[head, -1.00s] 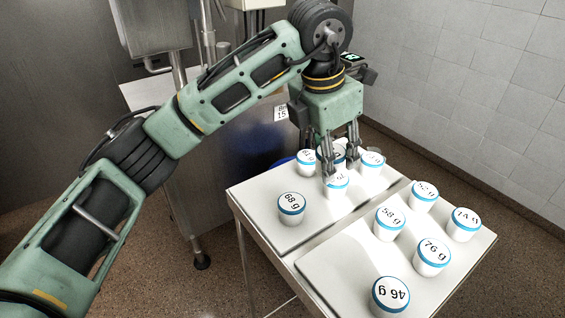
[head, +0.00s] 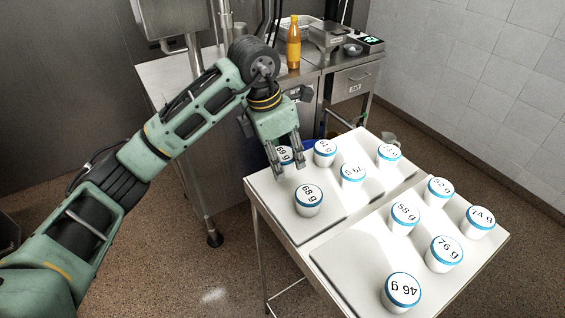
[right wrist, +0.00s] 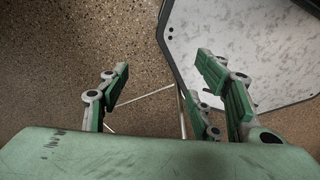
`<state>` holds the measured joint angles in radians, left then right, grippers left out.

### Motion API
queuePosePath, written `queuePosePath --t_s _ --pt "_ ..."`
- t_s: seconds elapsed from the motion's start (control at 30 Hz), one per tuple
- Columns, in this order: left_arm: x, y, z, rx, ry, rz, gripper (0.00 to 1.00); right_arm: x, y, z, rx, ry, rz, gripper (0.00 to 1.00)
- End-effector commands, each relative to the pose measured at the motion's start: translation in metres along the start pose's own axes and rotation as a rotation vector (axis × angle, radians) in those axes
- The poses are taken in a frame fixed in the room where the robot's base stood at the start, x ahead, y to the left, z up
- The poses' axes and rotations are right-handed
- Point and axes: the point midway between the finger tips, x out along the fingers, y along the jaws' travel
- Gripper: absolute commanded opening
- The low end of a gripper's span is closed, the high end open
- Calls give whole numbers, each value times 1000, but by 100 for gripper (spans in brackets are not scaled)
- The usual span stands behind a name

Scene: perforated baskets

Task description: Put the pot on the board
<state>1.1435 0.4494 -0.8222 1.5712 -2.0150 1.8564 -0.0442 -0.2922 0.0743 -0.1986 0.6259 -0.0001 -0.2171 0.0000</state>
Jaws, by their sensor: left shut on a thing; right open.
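My left gripper (head: 287,168) is shut on a white pot with a blue-rimmed lid, seemingly marked 69 (head: 285,154). Its fingers partly hide the pot, at the left back edge of the rear white board (head: 330,215); I cannot tell its height. On that board stand the 68 g pot (head: 308,200), the 79 g pot (head: 353,174) and two farther back (head: 325,153) (head: 389,155). My right gripper (right wrist: 163,68) is open and empty in the right wrist view.
Behind the boards stands a steel counter (head: 165,85) with an orange bottle (head: 294,42), a scale (head: 328,38) and a small bowl (head: 353,49). In the right wrist view, a pale speckled surface with a dark edge (right wrist: 255,45) lies beyond the right gripper, above brown floor.

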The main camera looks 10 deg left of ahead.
Motion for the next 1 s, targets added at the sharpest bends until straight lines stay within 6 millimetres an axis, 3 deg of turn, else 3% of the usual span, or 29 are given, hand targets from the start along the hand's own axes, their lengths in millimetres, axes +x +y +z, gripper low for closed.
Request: queuePosePath --t_s 0.2,0.63,0.67,0.87,1.0 --pt "28 -2 -7 -1 3 -4 8 -14 -4 2 -2 -5 -5 58" --pt "38 -1 -8 0 1 -1 8 -8 4 14 -6 -23 4 58" --pt "36 -1 -8 0 1 -1 42 -10 4 14 -6 -23 4 58" --pt "36 -1 -8 0 2 -1 58 -11 6 13 -4 -22 6 58" --pt "36 -1 -8 0 2 -1 58 -11 6 13 -4 -21 6 58"
